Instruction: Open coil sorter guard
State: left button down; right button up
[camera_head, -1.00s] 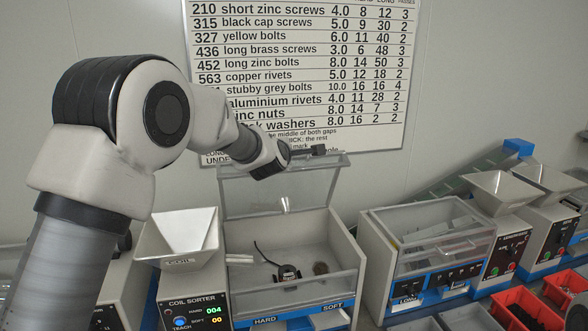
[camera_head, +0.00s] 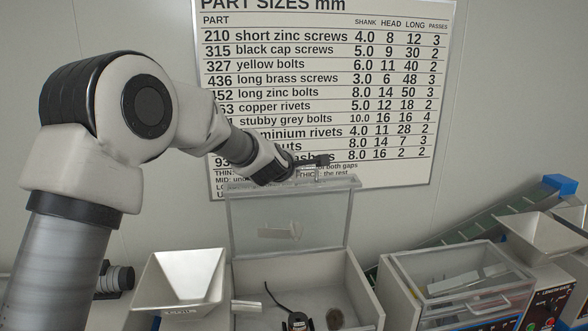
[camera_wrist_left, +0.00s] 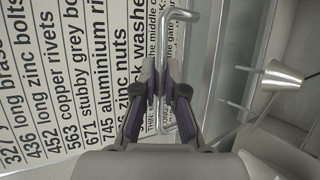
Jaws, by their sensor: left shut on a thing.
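The coil sorter's clear guard (camera_head: 250,220) stands raised, roughly upright, at the back of its open box. My left gripper (camera_wrist_left: 162,85) is shut on the guard's metal handle (camera_wrist_left: 172,14) in the left wrist view. In the head view the left gripper (camera_head: 308,163) is at the guard's top edge, in front of the wall chart. Inside the open box (camera_head: 362,283) a small black device with a cable (camera_head: 297,321) and a round brown coil (camera_head: 334,318) are visible. The right gripper does not show.
A metal hopper (camera_head: 180,278) stands left of the box. A second machine with a clear cover (camera_head: 470,270) stands to the right, with another hopper (camera_head: 545,235) beyond it. The part-size chart (camera_head: 400,90) hangs on the wall behind.

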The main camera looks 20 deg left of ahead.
pick_arm(q)
jog(key=c, duration=1.2)
grip_release()
jog(key=shift+w+f, duration=0.1)
jog(key=v, duration=1.2)
jog(key=shift+w, duration=0.1)
